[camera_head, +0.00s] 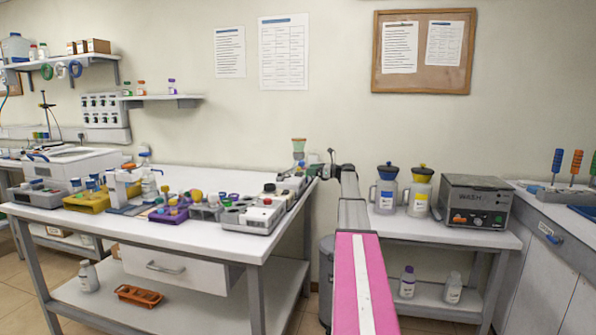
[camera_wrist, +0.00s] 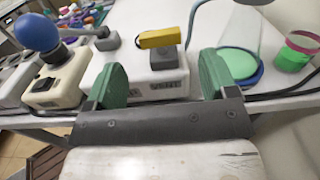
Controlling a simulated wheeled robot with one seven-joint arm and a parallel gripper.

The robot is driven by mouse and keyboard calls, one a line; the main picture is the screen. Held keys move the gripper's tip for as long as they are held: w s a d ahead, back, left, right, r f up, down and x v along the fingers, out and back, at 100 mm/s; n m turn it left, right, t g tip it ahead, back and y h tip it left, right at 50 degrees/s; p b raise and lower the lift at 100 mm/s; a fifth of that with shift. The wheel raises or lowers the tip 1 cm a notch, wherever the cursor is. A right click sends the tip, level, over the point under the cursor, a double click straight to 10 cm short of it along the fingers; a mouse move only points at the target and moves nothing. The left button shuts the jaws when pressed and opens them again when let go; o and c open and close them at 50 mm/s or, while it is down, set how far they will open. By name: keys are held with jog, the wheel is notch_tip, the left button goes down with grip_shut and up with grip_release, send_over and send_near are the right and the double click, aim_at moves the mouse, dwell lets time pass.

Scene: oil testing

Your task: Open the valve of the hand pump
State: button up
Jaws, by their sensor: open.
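In the wrist view, my gripper (camera_wrist: 162,78) shows two green fingers spread apart with nothing between them. Just beyond the fingers is a white block with a dark label (camera_wrist: 162,86), and on it a yellow lever (camera_wrist: 161,38) sits on a grey post; this looks like the valve of the hand pump. The lever lies roughly sideways, beyond the fingertips and apart from them. To the left, a blue ball knob (camera_wrist: 37,32) stands on a cream box (camera_wrist: 52,88). In the head view, my gripper (camera_head: 325,167) is at the bench's right end, too small to tell details.
In the wrist view, a clear vessel with green content (camera_wrist: 238,62) and a pink-green cup (camera_wrist: 297,52) stand at right, with a dark cable nearby. A side table (camera_head: 450,236) holds jugs and a box.

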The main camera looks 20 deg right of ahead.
aim_at(299, 169)
jog(key=x, duration=0.7)
jog(key=shift+c, duration=0.4)
jog(key=c, duration=0.9)
